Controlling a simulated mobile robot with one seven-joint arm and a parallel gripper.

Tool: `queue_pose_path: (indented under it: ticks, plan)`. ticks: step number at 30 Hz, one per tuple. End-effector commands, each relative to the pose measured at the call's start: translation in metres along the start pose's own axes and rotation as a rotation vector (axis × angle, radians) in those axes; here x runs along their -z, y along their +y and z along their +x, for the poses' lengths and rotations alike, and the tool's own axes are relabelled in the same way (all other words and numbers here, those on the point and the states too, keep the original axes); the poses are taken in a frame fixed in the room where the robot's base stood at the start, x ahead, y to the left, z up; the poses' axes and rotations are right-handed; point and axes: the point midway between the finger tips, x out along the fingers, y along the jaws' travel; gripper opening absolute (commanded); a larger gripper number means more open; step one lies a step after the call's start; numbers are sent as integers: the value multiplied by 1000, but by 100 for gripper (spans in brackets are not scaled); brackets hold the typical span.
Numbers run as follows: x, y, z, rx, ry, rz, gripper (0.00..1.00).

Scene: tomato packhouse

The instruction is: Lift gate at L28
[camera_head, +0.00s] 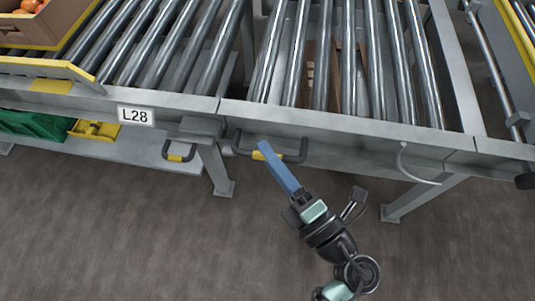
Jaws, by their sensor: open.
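The L28 sign (136,116) is on the front rail of the left roller section. Just right of it is the gate (345,134), a roller section whose rollers look level with its neighbour. A dark bar handle (295,156) with a yellow grip is on the gate's front rail. My gripper (266,149) reaches up from below, its long blue fingers seen nearly edge-on. The fingertips overlap the yellow grip in the picture. The jaws are open; I cannot tell whether the grip lies between them or touches them.
A smaller yellow-marked handle (178,155) hangs below the rail on the left. Green (35,125) and yellow (95,130) crates sit on a lower shelf. A cardboard box (45,35) of tomatoes stands upper left. Support legs reach the floor (130,235), which is clear in front.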

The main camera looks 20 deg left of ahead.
Motion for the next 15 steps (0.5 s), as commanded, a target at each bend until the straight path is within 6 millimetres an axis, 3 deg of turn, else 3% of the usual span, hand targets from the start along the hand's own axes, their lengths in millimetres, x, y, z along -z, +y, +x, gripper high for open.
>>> queue_pose_path:
  ticks: [12,15]
  plan:
    - [0,1,10,0,0,-1,46]
    - [0,1,10,0,0,-1,30]
